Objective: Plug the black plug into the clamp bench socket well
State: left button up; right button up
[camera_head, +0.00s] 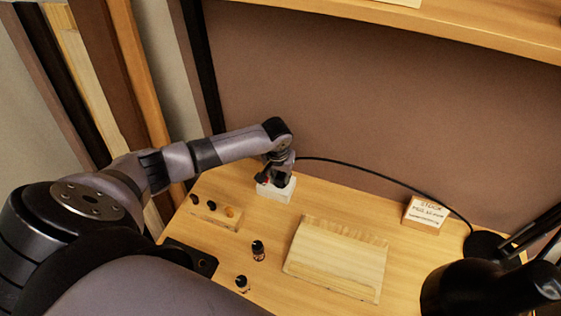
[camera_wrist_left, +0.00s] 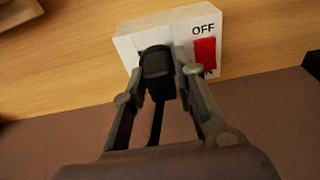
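The white socket block (camera_head: 279,190) stands at the back left of the bench, against the brown back panel. In the left wrist view the block (camera_wrist_left: 135,45) shows an OFF label and a red switch (camera_wrist_left: 205,53). My left gripper (camera_head: 272,177) is right at the block. In the left wrist view its fingers (camera_wrist_left: 158,80) are on both sides of the black plug (camera_wrist_left: 157,62), closed on it. The plug is against the block's face, its cable running back between the fingers; how deep it sits is hidden. My right gripper is not seen.
A black cable (camera_head: 370,171) arcs from the block to a dark lamp base (camera_head: 484,244). A wooden board (camera_head: 336,259), a small labelled box (camera_head: 425,214), small bottles (camera_head: 258,250) and a peg strip (camera_head: 215,213) stand on the bench. A black lamp (camera_head: 490,288) crowds the right front.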

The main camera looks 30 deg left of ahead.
aim_at(278, 187)
pick_arm(q)
jog(key=o, duration=0.4)
jog(key=r, duration=0.4)
jog(key=s+r, duration=0.1)
jog(key=r, duration=0.7)
jog(key=shift+s+d, duration=0.2)
jog(key=shift+s, duration=0.15)
jog(key=shift+f, duration=0.1)
dwell(0.4)
